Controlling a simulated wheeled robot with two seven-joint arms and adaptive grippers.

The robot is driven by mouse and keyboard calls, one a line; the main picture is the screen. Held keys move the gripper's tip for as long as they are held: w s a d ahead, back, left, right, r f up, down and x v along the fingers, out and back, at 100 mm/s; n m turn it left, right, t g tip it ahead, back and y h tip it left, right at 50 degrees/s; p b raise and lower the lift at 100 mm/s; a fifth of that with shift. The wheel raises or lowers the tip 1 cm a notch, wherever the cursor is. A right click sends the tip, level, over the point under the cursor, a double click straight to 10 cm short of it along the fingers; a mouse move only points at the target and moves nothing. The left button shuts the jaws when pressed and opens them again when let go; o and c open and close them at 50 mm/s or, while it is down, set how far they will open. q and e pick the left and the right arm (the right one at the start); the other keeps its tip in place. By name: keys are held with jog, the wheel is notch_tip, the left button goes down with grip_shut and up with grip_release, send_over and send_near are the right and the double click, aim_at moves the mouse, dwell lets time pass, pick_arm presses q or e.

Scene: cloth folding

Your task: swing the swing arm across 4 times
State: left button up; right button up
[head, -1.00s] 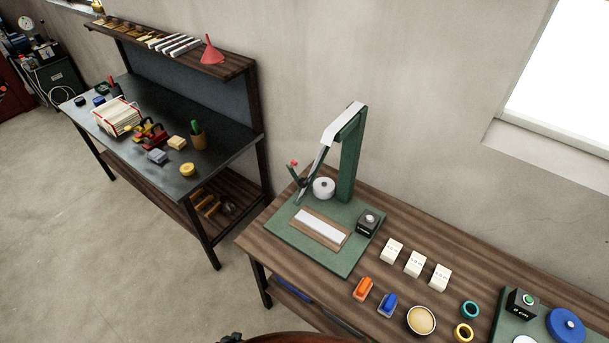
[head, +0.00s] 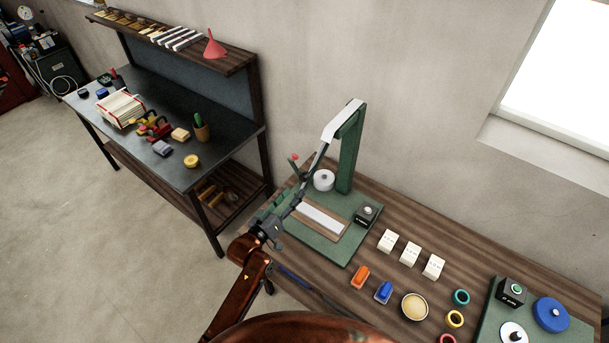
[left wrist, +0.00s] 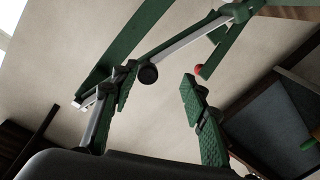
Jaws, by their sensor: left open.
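The swing-arm stand has a green post (head: 347,160) with a white-topped upper beam on a green base (head: 328,250). A thin dark swing arm (head: 318,160) slants down from the beam, with a red tip (head: 295,156) on its left side. My left gripper (head: 288,195) is over the left edge of the base, just below the red tip. In the left wrist view my left gripper (left wrist: 158,80) has its green fingers spread apart. A dark round knob (left wrist: 148,73) and the red tip (left wrist: 199,69) show near the fingertips; I cannot tell whether they touch. My right gripper is out of view.
A white roll (head: 323,180) and a black box (head: 367,214) stand on the base. White blocks (head: 410,253), orange and blue pieces and a round dish (head: 414,306) lie to the right on the wooden table. A dark workbench (head: 160,120) stands at the left.

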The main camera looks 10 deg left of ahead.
aim_at(302, 180)
pick_arm(q)
jog(key=shift+w+d+r+t, duration=0.15)
jog(key=shift+r, duration=0.35)
jog(key=shift+w+d+r+t, duration=0.15)
jog(key=shift+r, duration=0.3)
jog(key=shift+w+d+r, duration=0.1)
jog(key=shift+w+r, duration=0.05)
jog(key=shift+w, duration=0.1)
jog(key=p+x, duration=0.1)
jog(key=x, duration=0.6)
jog(key=shift+d, duration=0.1)
jog(key=shift+c, duration=0.6)
grip_shut()
